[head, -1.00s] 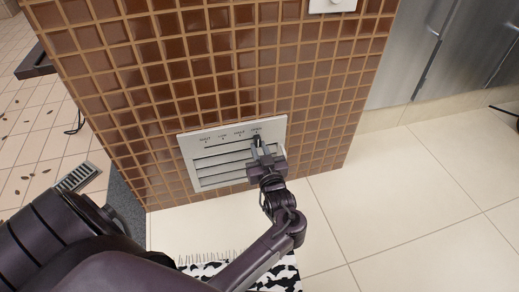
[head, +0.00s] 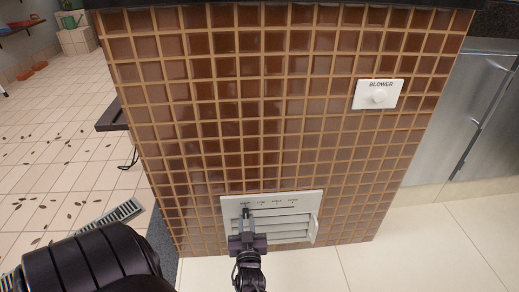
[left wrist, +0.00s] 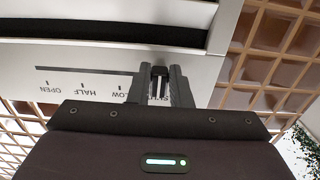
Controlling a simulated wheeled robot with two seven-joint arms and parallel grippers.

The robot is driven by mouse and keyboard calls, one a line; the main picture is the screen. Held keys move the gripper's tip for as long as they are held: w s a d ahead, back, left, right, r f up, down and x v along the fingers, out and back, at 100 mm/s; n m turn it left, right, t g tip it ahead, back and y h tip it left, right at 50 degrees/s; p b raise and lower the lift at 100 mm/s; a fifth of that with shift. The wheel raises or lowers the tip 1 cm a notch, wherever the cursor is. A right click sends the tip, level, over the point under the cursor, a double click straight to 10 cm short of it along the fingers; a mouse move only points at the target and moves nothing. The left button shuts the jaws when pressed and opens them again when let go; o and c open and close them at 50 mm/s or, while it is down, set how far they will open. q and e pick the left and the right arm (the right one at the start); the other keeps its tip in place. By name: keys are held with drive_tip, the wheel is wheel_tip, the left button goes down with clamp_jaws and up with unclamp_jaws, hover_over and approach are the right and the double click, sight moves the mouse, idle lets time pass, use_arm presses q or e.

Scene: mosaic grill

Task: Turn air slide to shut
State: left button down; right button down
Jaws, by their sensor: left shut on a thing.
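The air slide panel (head: 300,227) is a pale plate with louvres, set low in the brown tiled wall. Its upper edge has marks labelled, from left to right, SHUT, LOW, HALF and OPEN. My left gripper (head: 246,219) is at the SHUT end of the row, shut on the slide's small tab. In the left wrist view the labels appear upside down, and my left gripper's fingers (left wrist: 160,80) close around the tab (left wrist: 159,72) and partly cover the SHUT label. My right gripper is not in view.
A white BLOWER plate with a knob (head: 379,97) is higher on the wall at right. A floor grate (head: 118,213) and scattered leaves lie at left. Metal cabinets (head: 490,110) stand at far right. The pale floor right of the wall is clear.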

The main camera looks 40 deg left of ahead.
use_arm(q)
drive_tip(key=shift+s+a, duration=0.15)
drive_tip(key=shift+a, duration=0.1)
drive_tip(key=c, duration=1.3)
unclamp_jaws()
drive_tip(key=shift+s, duration=0.1)
drive_tip(key=shift+d, duration=0.1)
